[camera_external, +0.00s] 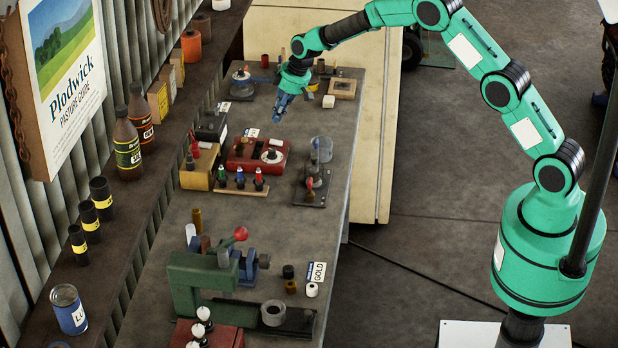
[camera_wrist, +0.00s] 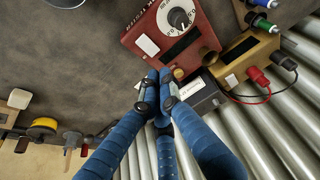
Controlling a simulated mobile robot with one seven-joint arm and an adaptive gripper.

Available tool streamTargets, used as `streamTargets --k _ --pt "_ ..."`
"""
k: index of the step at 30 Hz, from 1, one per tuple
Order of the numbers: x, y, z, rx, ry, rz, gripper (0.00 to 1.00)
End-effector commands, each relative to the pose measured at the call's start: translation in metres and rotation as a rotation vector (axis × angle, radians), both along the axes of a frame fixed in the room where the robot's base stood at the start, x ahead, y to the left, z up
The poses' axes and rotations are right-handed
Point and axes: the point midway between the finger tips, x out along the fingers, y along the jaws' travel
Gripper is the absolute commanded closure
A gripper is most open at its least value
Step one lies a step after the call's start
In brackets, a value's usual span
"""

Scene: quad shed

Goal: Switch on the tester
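A small black box (camera_external: 211,127) with a white label also shows in the wrist view (camera_wrist: 204,97). My gripper (camera_external: 279,118) is above the bench, its blue fingertips (camera_wrist: 157,88) together and empty, apart from the boxes.
The corrugated wall and shelf border the left.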

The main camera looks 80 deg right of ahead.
Motion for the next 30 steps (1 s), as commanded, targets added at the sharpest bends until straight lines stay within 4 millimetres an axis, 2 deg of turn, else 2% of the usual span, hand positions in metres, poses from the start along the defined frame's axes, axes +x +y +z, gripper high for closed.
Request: streamTargets --k 15,21,30 --pt "0.017 0.0 -0.062 0.0 0.001 0.0 1.0" --pt "0.019 0.0 -0.074 0.0 0.0 0.001 1.0" --pt "0.019 0.0 -0.077 -0.001 -0.001 0.001 1.0"
